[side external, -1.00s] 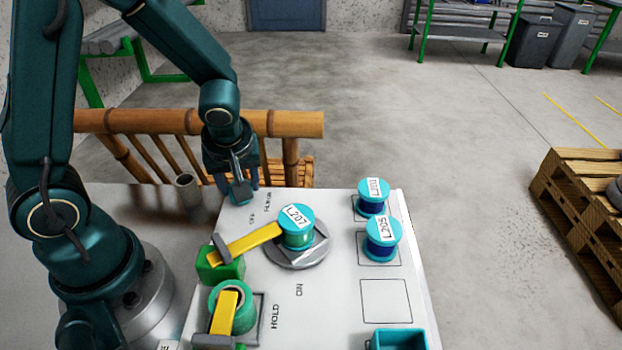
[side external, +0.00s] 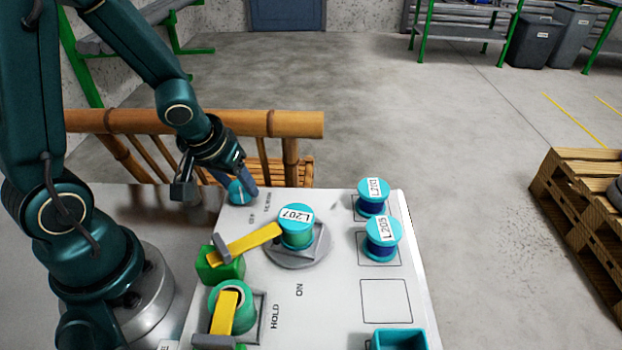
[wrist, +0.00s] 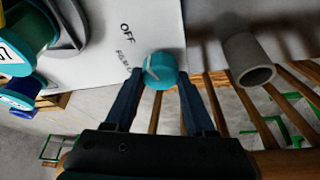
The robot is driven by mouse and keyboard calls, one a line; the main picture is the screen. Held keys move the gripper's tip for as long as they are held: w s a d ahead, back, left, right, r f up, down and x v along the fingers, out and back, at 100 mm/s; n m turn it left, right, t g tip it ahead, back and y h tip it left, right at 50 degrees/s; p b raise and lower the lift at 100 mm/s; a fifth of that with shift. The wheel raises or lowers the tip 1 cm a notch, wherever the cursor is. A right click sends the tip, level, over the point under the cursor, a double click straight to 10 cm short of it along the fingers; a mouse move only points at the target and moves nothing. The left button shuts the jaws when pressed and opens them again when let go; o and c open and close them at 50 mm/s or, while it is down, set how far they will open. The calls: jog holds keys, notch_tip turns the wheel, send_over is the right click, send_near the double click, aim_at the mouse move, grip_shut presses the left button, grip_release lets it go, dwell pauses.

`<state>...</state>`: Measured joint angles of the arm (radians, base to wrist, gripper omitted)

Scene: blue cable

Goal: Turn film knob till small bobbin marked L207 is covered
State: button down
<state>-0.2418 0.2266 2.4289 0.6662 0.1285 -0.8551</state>
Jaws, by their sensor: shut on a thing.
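The film knob (side external: 238,192) is a small round teal knob at the panel's far left corner, by the OFF lettering. It also shows in the wrist view (wrist: 162,72), with a pale line on its top. My gripper (wrist: 156,76) is shut on the knob, one finger on each side. In the side view my gripper (side external: 240,186) leans in from the upper left. The bobbin marked L207 (side external: 296,225) stands upright on a grey round base. Its white label is fully visible. A yellow strip (side external: 250,243) runs from it to a green block (side external: 220,264).
Two teal and blue bobbins (side external: 373,197) (side external: 382,238) stand on marked squares at right, near an empty square (side external: 386,301). A green spool (side external: 230,306) sits by HOLD. A grey cup (wrist: 249,58) and bamboo rail (side external: 190,122) are close to my gripper.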

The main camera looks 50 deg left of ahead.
jog(key=shift+m, duration=0.3)
dwell(0.5)
jog(key=shift+c, duration=1.2)
grip_release()
jog(key=shift+r, duration=0.1)
jog(key=shift+v, duration=2.5)
jog(key=shift+a, duration=0.1)
